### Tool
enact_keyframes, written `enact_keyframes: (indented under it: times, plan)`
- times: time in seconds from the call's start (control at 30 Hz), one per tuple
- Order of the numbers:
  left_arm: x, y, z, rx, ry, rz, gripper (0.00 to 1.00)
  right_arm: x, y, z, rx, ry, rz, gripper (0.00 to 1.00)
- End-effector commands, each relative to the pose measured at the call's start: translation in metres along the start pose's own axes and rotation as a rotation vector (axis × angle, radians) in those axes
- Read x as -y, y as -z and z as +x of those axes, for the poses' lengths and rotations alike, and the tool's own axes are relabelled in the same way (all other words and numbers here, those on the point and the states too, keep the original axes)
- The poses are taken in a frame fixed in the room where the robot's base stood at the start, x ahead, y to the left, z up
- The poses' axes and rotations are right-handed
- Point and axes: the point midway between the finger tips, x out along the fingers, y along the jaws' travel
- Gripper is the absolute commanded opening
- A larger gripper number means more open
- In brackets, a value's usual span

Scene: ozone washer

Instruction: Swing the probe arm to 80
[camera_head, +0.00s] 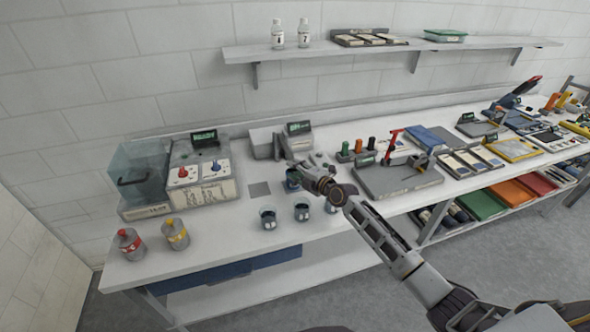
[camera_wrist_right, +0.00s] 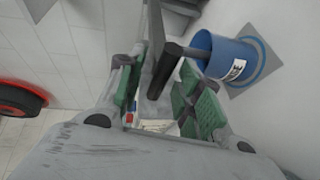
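My right gripper (camera_head: 304,172) is over the middle-left of the bench, in front of a small grey meter with a green display (camera_head: 298,128). In the right wrist view, a dark bar with a black round post (camera_wrist_right: 166,70) lies between the green pads of the right gripper (camera_wrist_right: 155,95); it looks like the probe arm. The pads stand apart, with a gap beside the post. The arm's scale cannot be read. My left gripper is out of view.
Red (camera_head: 130,244) and yellow (camera_head: 175,234) bottles stand at the front left.

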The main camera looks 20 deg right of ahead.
Motion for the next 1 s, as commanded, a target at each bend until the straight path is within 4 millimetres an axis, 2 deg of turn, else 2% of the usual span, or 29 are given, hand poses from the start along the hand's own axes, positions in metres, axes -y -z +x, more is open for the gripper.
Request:
enact_keyframes:
  times: [0.47, 0.57, 0.77, 1.0]
  plan:
    - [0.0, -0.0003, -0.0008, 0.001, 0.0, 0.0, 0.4, -0.0002, 0.0004, 0.007, 0.0, 0.0, 0.0, 0.35]
    - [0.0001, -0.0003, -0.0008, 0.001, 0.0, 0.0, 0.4, -0.0002, 0.0004, 0.0069, -0.001, 0.0, 0.0, 0.26]
    - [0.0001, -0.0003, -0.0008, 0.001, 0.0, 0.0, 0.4, 0.0008, 0.0004, 0.0068, -0.001, 0.002, 0.0, 0.01]
    - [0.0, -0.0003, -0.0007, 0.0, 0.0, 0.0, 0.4, 0.0031, 0.0007, 0.0067, -0.002, 0.006, 0.003, 0.0]
